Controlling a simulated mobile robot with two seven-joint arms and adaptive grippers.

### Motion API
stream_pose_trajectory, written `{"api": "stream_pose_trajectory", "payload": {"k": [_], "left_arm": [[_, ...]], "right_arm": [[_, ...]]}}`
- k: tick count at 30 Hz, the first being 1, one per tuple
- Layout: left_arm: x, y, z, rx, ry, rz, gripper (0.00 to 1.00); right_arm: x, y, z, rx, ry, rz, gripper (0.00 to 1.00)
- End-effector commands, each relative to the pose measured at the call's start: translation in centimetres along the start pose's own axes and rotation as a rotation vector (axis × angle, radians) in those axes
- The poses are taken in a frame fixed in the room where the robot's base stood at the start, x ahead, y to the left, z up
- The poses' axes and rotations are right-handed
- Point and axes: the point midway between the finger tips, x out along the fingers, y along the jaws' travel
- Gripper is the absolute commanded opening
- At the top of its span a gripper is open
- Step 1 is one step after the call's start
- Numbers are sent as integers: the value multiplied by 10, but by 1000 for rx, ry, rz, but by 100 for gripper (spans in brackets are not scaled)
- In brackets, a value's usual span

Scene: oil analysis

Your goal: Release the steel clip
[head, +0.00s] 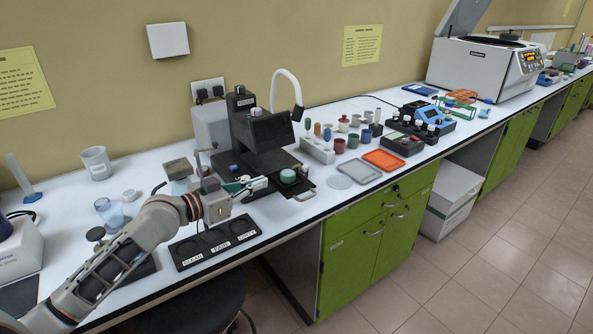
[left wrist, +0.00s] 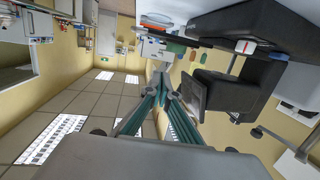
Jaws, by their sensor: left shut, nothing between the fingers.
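A black instrument (head: 262,132) with a stage stands on the bench. A green-rimmed round piece (head: 287,176) sits on its stage. A small pale metal loop (head: 305,195) sticks out at the stage's front edge; I cannot tell whether it is the steel clip. My left gripper (head: 262,183) is at the left side of the stage, its teal fingers together and empty, pointing at the round piece. In the left wrist view the fingers (left wrist: 162,76) meet at their tips beside dark instrument parts (left wrist: 225,92). I cannot make out contact. My right gripper is not in view.
A black three-well tray (head: 216,243) lies at the bench front below my left gripper. A white rack (head: 317,150), a grey tray (head: 360,173) and an orange tray (head: 384,160) are to the right. A beaker (head: 96,163) stands at the back left.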

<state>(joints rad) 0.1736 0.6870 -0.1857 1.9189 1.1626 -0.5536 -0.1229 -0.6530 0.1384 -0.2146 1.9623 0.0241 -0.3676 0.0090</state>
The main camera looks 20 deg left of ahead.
Motion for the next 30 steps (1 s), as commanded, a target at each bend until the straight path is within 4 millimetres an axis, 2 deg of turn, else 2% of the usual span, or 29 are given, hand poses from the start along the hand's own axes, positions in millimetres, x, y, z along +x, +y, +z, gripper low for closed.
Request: {"api": "stream_pose_trajectory", "payload": {"k": [5, 15, 21, 30], "left_arm": [[21, 1, -2, -4, 3, 1, 0], [88, 1, -1, -4, 2, 1, 0], [120, 2, -1, -4, 1, 2, 0], [137, 0, 0, -1, 0, 1, 0]], "right_arm": [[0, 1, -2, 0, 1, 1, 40], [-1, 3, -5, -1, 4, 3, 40], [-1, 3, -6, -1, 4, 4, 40], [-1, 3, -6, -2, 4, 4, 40]]}}
